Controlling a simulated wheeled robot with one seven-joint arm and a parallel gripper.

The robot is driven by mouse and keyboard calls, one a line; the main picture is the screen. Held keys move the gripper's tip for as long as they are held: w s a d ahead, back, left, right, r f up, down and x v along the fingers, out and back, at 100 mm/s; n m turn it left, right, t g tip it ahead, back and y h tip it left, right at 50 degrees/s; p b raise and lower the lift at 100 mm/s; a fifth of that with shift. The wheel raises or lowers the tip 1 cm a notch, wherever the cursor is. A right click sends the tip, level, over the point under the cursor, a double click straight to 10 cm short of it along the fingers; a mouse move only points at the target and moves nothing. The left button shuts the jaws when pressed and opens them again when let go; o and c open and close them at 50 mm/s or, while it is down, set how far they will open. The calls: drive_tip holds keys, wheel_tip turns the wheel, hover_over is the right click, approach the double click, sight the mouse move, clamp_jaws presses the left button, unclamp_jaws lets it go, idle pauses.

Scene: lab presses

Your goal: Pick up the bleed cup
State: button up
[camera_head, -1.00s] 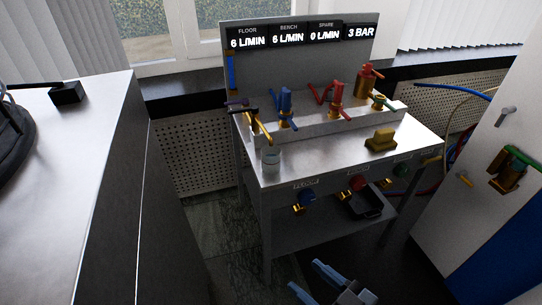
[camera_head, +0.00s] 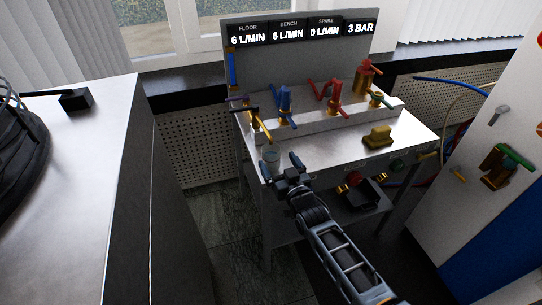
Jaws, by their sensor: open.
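The bleed cup, a small clear cup (camera_head: 271,154), stands upright at the front left corner of the steel bench (camera_head: 330,150), below a yellow-brass spout (camera_head: 261,124). My gripper (camera_head: 281,165) is open at the bench's front left edge, just in front of the cup. One finger is at the lower left of the cup and the other at its right. The lower part of the cup is partly hidden by the fingers. I cannot tell whether they touch it.
Blue valves (camera_head: 285,100) and red valves (camera_head: 334,96) stand on the raised ledge behind. A yellow block (camera_head: 377,136) sits on the bench to the right. A steel cabinet (camera_head: 100,190) is close on the left. The bench top between cup and block is clear.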

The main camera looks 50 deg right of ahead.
sight(269, 148)
drive_tip(key=shift+p+x, duration=0.6)
drive_tip(key=shift+x, duration=2.95)
drive_tip(key=shift+w+a+r, duration=0.1)
drive_tip(key=shift+a+r, duration=0.05)
drive_tip(key=c, duration=1.1)
drive_tip(key=shift+c, duration=0.2)
drive_tip(key=shift+r, duration=0.15)
